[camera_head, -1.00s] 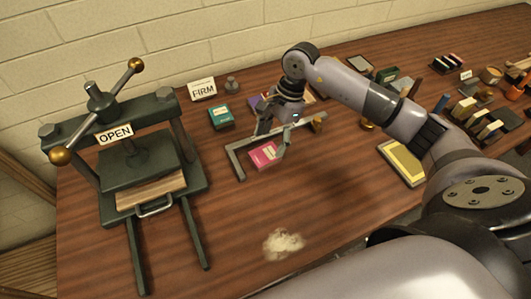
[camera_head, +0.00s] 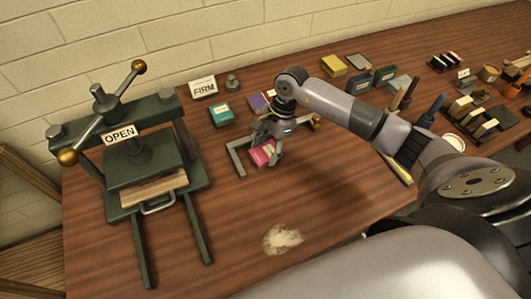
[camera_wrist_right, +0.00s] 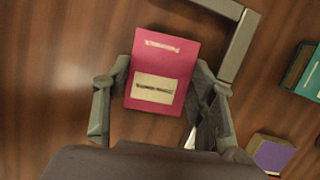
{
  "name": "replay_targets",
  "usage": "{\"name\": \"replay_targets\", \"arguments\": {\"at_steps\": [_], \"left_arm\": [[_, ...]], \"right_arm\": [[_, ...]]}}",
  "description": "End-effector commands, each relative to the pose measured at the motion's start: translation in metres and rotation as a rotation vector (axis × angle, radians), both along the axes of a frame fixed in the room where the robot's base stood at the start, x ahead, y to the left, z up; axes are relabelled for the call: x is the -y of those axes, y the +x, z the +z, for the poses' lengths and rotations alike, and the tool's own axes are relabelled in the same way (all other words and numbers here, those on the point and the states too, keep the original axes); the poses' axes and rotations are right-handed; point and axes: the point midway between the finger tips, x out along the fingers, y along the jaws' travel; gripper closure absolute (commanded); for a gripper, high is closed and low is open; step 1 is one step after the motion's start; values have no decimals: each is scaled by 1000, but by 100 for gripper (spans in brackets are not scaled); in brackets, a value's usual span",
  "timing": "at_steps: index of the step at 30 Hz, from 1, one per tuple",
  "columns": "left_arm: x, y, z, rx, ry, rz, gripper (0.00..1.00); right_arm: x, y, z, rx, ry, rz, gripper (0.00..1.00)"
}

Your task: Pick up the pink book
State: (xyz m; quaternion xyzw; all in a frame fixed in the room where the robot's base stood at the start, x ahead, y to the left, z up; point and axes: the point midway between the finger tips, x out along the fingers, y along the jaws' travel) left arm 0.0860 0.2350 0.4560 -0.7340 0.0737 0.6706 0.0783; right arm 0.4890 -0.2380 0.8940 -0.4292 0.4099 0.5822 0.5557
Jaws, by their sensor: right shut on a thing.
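The pink book (camera_head: 262,153) lies on the wooden table beside a grey L-shaped metal bracket (camera_head: 236,160). My right gripper (camera_head: 265,148) is over the book from above, its fingers down at the book's sides. In the right wrist view the pink book (camera_wrist_right: 163,68), with a cream label, sits between the two fingers of my right gripper (camera_wrist_right: 158,88), which is shut on it. I cannot tell whether the book is off the table. My left gripper is not in view.
A green book press (camera_head: 145,165) with an OPEN sign stands at the left. A teal book (camera_head: 221,115) and a purple book (camera_head: 258,103) lie behind the pink one. A FIRM sign (camera_head: 203,87) stands at the back. A pale fluffy patch (camera_head: 283,239) lies on the clear front area.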

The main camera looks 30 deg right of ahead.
Motion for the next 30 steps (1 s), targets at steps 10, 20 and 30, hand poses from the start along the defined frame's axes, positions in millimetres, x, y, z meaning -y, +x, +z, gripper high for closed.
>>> {"name": "replay_targets", "arguments": {"at_steps": [10,20,30], "left_arm": [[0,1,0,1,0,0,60],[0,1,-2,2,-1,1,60],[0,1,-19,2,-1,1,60]], "right_arm": [[0,0,1,1,0,0,78],[1,1,6,3,-1,-2,78],[1,2,68,10,-1,0,78]]}}
